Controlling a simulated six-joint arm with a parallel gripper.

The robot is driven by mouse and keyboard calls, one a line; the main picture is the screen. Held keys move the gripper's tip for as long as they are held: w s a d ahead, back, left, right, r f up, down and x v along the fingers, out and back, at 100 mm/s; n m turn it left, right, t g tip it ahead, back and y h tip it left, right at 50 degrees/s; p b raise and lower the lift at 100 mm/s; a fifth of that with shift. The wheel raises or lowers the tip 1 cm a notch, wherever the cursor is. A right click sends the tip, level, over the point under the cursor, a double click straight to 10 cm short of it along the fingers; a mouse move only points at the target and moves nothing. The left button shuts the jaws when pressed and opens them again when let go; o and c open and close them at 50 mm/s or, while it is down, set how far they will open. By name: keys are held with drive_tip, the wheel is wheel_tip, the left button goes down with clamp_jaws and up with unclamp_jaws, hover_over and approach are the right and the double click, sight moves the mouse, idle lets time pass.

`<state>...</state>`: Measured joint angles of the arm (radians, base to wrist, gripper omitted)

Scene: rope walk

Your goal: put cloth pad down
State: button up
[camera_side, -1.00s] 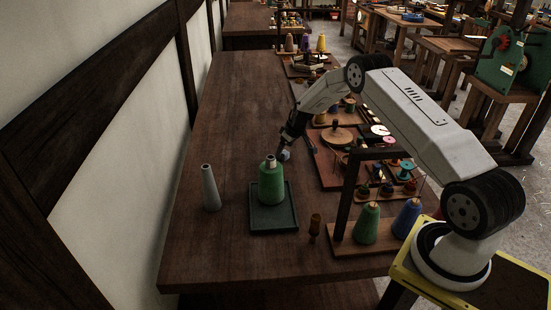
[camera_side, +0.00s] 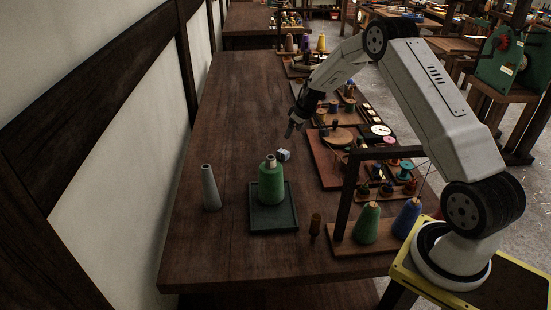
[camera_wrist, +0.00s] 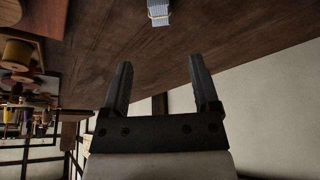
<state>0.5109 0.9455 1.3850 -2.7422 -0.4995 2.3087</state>
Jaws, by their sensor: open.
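The cloth pad (camera_side: 283,155) is a small pale blue-grey folded block. It lies on the dark wooden table just behind the green thread cone in the side view.
The green thread cone (camera_side: 271,184) stands on a dark green tray (camera_side: 274,222). A grey cone (camera_side: 210,187) stands left of it and a small brown wooden piece (camera_side: 315,226) right. A dark frame with cones (camera_side: 366,223) stands front right. The table's left rear is clear.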

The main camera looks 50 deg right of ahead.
drive_tip(key=shift+a, duration=0.1)
idle(0.5)
drive_tip(key=s+a+r+t, duration=0.1)
drive_tip(key=a+r+t, duration=0.3)
drive_tip(key=a+r, duration=0.8)
drive_tip(key=s+a+f+g, duration=0.1)
drive_tip(key=s+a, duration=0.3)
drive_tip(key=s, duration=0.4)
drive_tip(key=s+a+f+g, duration=0.1)
drive_tip(key=s+a+g, duration=0.2)
drive_tip(key=s+a, duration=0.2)
drive_tip(key=s+a+f+g, duration=0.1)
drive_tip(key=s+a, duration=0.4)
drive_tip(key=s, duration=0.7)
drive_tip(key=shift+a+g, duration=0.15)
drive_tip(key=shift+g, duration=0.25)
